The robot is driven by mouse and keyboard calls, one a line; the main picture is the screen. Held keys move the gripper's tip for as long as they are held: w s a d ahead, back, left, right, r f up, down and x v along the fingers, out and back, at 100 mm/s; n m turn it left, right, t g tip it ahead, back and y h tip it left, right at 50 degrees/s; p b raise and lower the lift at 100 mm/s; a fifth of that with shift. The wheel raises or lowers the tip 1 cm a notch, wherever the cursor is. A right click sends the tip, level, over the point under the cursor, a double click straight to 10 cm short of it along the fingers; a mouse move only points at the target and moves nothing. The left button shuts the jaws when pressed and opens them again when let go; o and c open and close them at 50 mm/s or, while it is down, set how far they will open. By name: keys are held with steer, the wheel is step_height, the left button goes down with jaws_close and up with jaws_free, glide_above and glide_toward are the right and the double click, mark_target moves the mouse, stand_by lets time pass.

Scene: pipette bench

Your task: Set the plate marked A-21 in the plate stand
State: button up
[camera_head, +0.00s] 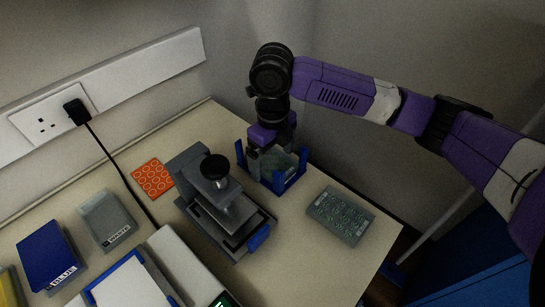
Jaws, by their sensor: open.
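A blue plate stand (291,180) with corner posts stands near the back edge of the bench. A grey-green plate (274,162) shows between its posts, under my gripper; I cannot read any mark on it, nor tell if it sits fully down. My gripper (271,153) points down over the stand, with its jaws open around or just above this plate; the fingertips are partly hidden. Another grey-green well plate (341,215) lies flat on the bench to the right of the stand. Its mark is not readable either.
A grey press-like device (218,204) with a black knob stands just left of the stand. An orange mat with rings (152,178), a grey box (107,219) and a blue box (47,255) lie further left. Bare bench (295,255) is in front.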

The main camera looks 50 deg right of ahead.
step_height(320, 180, up, 12)
steer(key=shift+r+b, duration=0.15)
steer(key=shift+b, duration=0.15)
stand_by(0.7)
